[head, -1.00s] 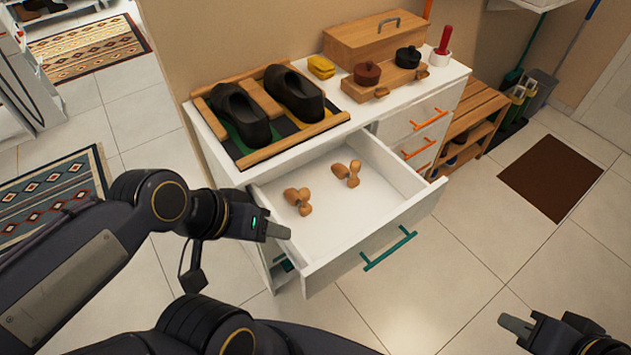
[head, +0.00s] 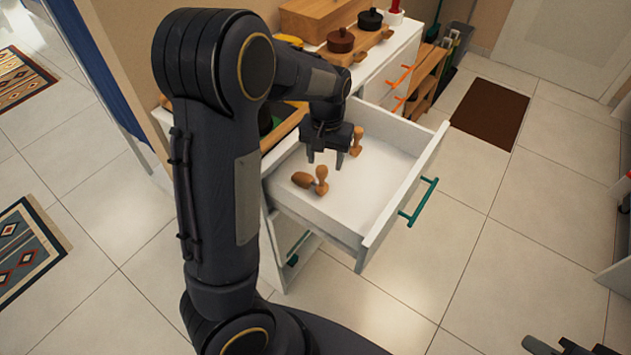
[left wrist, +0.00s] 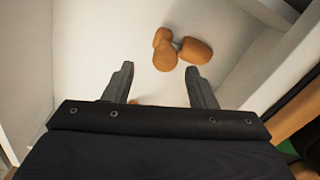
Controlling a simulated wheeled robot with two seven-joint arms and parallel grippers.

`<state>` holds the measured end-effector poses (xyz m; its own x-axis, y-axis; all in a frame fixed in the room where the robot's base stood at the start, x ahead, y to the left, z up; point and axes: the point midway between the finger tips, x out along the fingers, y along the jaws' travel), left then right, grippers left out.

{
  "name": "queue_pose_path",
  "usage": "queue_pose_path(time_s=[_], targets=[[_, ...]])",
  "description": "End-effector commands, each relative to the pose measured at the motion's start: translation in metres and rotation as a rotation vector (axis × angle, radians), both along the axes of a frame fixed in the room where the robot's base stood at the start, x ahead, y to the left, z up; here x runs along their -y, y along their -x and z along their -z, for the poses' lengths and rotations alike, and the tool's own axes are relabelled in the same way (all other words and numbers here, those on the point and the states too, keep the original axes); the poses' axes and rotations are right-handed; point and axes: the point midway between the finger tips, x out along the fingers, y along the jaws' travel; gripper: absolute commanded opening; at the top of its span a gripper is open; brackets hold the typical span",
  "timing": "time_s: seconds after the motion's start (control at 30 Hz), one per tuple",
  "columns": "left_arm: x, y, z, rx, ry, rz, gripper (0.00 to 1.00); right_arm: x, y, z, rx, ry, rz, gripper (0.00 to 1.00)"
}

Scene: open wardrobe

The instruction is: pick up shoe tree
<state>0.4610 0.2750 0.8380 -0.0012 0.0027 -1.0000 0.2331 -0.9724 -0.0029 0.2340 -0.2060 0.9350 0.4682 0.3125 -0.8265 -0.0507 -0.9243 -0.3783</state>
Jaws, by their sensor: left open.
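Two wooden shoe trees lie in the open white drawer (head: 375,195): a near one (head: 312,181) and a far one (head: 357,140), partly hidden behind my gripper. My left gripper (head: 326,162) is open and empty, pointing down above the drawer, over the area between them. A sliver of brown shows low between the fingers. My right gripper (head: 565,346) is at the bottom right, cut off by the frame, far from the drawer.
The drawer's front has a green handle (head: 418,201). On the cabinet top stand a dark pot (head: 370,19), a brown pot (head: 340,40) and a wooden box (head: 315,20). My left arm hides much of the cabinet's left side. The floor right of the drawer is clear.

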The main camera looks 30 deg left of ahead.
Motion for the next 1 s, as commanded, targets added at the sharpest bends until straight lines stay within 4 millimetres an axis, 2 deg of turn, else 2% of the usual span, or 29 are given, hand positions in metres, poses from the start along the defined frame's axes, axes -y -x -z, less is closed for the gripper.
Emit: queue_pose_path(time_s=[0.4,0.7,1.0], targets=[[-0.004,0.007,0.055,-0.002,0.001,0.000,0.51,0.000,0.000,0.006,0.000,0.000,0.000,0.19],[-0.004,0.007,0.059,0.002,0.003,0.000,0.51,0.000,0.000,0.006,0.000,0.000,0.000,0.19],[-0.004,0.007,0.059,0.002,0.003,0.000,0.12,0.000,0.000,0.006,0.000,0.000,0.000,0.19]])
